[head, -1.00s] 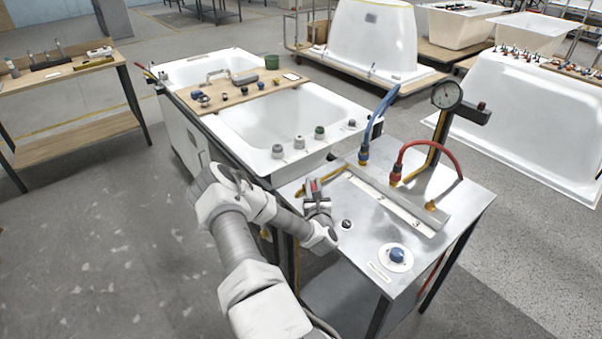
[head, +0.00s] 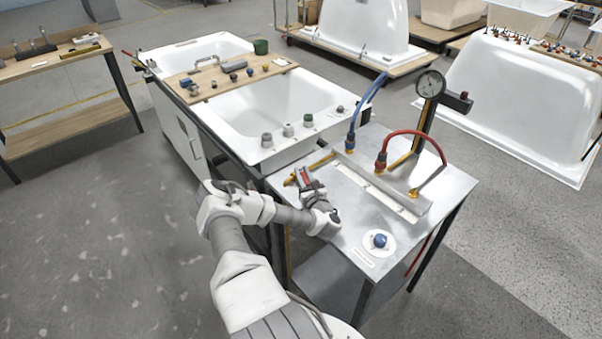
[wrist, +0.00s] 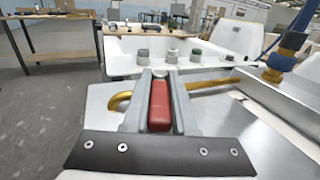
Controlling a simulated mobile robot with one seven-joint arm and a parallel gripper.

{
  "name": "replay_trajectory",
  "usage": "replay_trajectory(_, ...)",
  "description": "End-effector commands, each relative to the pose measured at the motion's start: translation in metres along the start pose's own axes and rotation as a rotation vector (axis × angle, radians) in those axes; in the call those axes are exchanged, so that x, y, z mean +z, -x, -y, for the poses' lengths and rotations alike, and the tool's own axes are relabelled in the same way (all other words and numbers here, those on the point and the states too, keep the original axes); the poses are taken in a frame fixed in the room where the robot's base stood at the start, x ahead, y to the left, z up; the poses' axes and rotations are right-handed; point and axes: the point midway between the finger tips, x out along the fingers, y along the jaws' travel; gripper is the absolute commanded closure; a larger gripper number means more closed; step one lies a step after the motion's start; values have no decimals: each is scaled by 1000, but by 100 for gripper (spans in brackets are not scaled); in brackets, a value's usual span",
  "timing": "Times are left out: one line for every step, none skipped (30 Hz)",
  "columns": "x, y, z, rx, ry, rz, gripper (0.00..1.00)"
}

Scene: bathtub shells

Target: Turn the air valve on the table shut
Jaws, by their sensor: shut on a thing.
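The air valve shows as a red lever handle (head: 304,177) by a brass pipe (head: 321,161) at the left edge of the metal table (head: 408,207). In the wrist view, the red handle (wrist: 160,105) lies lengthwise between the fingers. The brass pipe also shows there, with a curved end (wrist: 119,101) left of the handle and a straight run to the right. My gripper (head: 307,183) is shut on the red handle, and in the wrist view my gripper (wrist: 161,82) has a finger on each side of it. The valve body is mostly hidden behind the fingers.
A blue knob (head: 380,240) on a white disc sits near the table's front. A metal rail (head: 384,185), blue hose (head: 365,108), red hose (head: 418,133) and gauge (head: 431,84) stand beyond. A bathtub (head: 260,126) with several fittings on its rim adjoins the table.

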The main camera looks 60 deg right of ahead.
Motion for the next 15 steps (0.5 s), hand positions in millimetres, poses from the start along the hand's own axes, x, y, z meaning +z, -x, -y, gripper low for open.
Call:
replay_trajectory(2, -2, -1, 2, 1, 6, 100)
replay_trajectory(2, -2, -1, 2, 1, 6, 100)
replay_trajectory(2, -2, -1, 2, 1, 6, 100)
replay_trajectory(2, -2, -1, 2, 1, 6, 100)
replay_trajectory(2, -2, -1, 2, 1, 6, 100)
replay_trajectory(3, -2, -1, 2, 1, 6, 71)
replay_trajectory(3, -2, -1, 2, 1, 6, 66)
replay_trajectory(2, -2, -1, 2, 1, 6, 60)
replay_trajectory(2, -2, -1, 2, 1, 5, 53)
replay_trajectory(2, -2, -1, 1, 1, 5, 48)
replay_trajectory(2, -2, -1, 1, 1, 4, 45)
replay_trajectory(2, -1, -1, 1, 1, 4, 45)
replay_trajectory(2, -1, -1, 1, 1, 4, 45)
replay_trajectory(2, -1, 0, 1, 1, 3, 45)
replay_trajectory(1, -1, 0, 0, 1, 3, 45)
